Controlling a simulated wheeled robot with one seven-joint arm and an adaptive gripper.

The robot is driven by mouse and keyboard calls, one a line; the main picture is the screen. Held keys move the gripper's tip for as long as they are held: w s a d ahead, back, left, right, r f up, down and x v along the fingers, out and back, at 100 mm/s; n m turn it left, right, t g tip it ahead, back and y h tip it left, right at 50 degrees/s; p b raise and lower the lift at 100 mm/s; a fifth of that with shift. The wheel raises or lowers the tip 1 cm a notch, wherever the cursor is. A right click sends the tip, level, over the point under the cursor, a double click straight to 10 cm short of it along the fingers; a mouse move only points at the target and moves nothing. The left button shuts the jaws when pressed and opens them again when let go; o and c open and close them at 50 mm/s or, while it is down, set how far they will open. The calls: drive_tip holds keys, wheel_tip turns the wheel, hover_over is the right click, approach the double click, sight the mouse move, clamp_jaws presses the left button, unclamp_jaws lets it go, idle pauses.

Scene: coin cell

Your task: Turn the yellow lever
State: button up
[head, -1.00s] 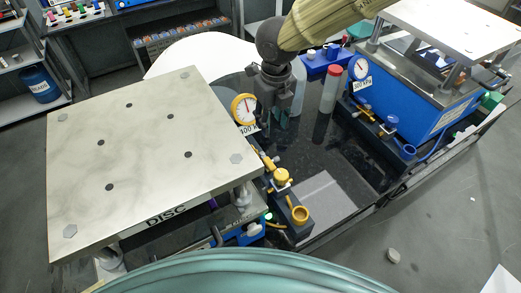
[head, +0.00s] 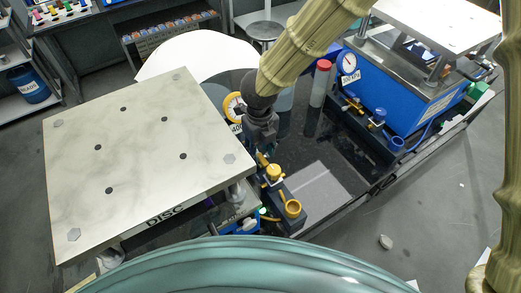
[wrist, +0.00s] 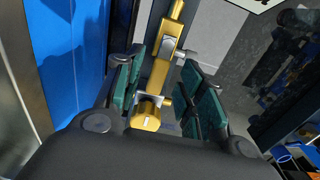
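The yellow valve fitting (head: 272,174) stands on a dark block at the right edge of the DISC press, below my gripper (head: 262,140). In the wrist view my gripper (wrist: 163,80) is open, with teal finger pads on either side of the yellow fitting. The pads look apart from the yellow parts. Which yellow part is the lever is hard to tell, and in the head view my gripper partly covers this area.
The press with its pale plate (head: 140,160) stands close on the left. A red-capped tube (head: 321,85) stands behind.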

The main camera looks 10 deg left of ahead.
drive_tip(key=shift+f, duration=0.65)
clamp_jaws()
